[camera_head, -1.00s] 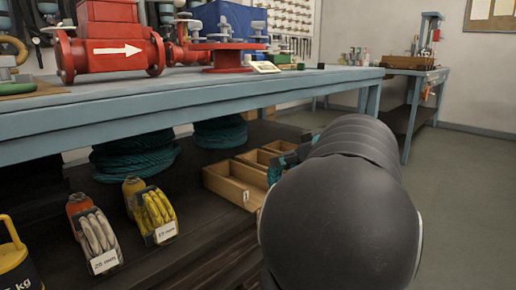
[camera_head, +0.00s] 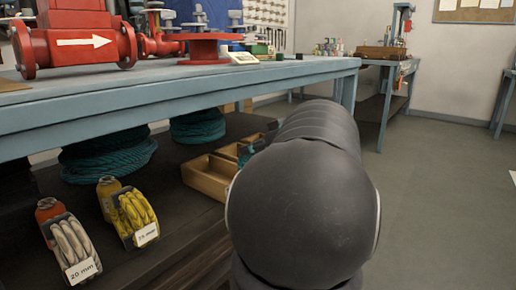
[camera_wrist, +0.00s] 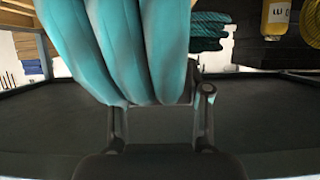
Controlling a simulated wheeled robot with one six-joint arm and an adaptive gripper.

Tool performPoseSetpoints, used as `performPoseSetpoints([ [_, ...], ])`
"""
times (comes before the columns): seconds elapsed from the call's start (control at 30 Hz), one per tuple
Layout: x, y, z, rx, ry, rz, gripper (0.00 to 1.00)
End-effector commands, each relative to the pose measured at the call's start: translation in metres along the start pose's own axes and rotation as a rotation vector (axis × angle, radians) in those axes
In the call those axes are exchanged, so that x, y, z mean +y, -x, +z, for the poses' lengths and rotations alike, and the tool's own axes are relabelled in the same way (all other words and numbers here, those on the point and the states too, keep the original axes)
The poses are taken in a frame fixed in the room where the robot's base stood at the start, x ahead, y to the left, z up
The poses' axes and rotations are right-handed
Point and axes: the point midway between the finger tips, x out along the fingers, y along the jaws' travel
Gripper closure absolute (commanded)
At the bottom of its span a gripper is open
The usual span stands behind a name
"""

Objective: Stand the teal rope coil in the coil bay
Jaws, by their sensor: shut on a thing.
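The teal rope coil (camera_wrist: 120,50) fills the upper left and middle of the wrist view as several thick strands. My gripper (camera_wrist: 160,112) is shut on it, with a finger on either side of its lower end. In the head view my black arm hides the gripper and most of the coil; only a small teal part (camera_head: 246,153) shows past it. A wooden box with open compartments (camera_head: 205,183) sits on the lower shelf, left of my arm. I cannot tell which place is the coil bay.
A white coil (camera_head: 70,240) labelled 20 mm and a yellow coil (camera_head: 135,212) stand in holders on the lower shelf. Larger dark teal rope piles (camera_head: 108,160) lie behind. The blue-grey bench top (camera_head: 200,85) overhangs this shelf. Open floor (camera_head: 440,200) lies to the right.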

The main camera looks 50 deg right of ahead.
Motion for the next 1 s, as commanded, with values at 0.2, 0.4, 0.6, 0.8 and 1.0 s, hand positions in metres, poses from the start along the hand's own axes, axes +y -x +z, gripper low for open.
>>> performPoseSetpoints([
  [0.2, 0.000, -0.014, -0.006, 0.001, 0.002, -0.002, 1.00],
  [0.4, -0.001, -0.027, -0.011, 0.001, 0.001, -0.002, 1.00],
  [0.6, 0.000, -0.039, -0.016, 0.001, 0.001, -0.002, 1.00],
  [0.8, 0.000, -0.052, -0.021, 0.001, 0.002, -0.001, 1.00],
  [1.0, 0.000, -0.064, -0.026, 0.001, 0.001, -0.001, 1.00],
])
